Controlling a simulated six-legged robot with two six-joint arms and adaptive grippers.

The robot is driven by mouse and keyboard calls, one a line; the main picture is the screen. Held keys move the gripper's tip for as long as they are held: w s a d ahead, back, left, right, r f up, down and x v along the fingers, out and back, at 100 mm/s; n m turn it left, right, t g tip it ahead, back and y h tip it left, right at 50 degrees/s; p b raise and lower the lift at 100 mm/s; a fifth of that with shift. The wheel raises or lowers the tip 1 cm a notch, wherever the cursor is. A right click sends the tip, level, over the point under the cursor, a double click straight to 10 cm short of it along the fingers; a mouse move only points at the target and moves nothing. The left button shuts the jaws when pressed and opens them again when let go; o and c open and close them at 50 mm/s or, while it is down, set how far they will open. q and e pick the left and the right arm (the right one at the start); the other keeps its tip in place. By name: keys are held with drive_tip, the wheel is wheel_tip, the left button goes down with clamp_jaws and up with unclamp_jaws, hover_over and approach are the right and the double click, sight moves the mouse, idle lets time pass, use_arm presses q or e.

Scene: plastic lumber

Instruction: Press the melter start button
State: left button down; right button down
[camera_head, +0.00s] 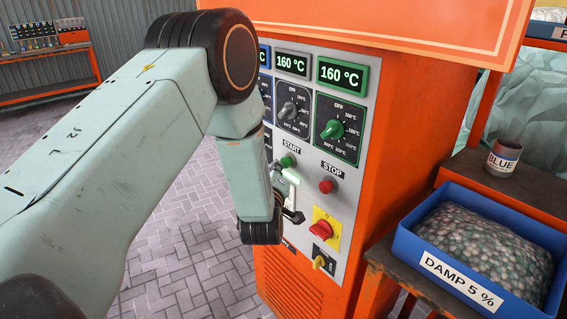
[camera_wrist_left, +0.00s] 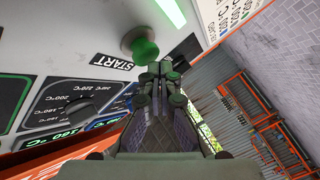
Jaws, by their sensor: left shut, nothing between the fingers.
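The green START button (camera_head: 288,161) is on the grey control panel of the orange melter, under its START label. It also shows in the left wrist view (camera_wrist_left: 145,48), where the panel appears upside down. My left gripper (camera_wrist_left: 166,69) is shut and empty, with its fingertips close beside the button in that view. I cannot tell whether they touch it. In the head view my left arm hides most of the gripper. My right gripper is not in view.
A red STOP button (camera_head: 327,186) is right of START. A red rotary switch (camera_head: 321,229) on a yellow plate is below. Temperature dials (camera_head: 333,129) and 160 °C displays are above. A blue DAMP 5 % bin (camera_head: 400,245) of pellets stands at right.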

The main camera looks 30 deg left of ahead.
use_arm(q)
drive_tip(key=shift+s+a, duration=0.2)
drive_tip(key=shift+s, duration=0.2)
drive_tip(key=shift+s+a+p, duration=0.25)
drive_tip(key=shift+s+a, duration=0.05)
drive_tip(key=shift+s, duration=0.45)
drive_tip(key=shift+s+a+p, duration=0.3)
drive_tip(key=shift+s, duration=0.5)
drive_tip(key=shift+s+a+p, duration=0.25)
drive_tip(key=shift+s+a, duration=0.05)
drive_tip(key=shift+s, duration=0.45)
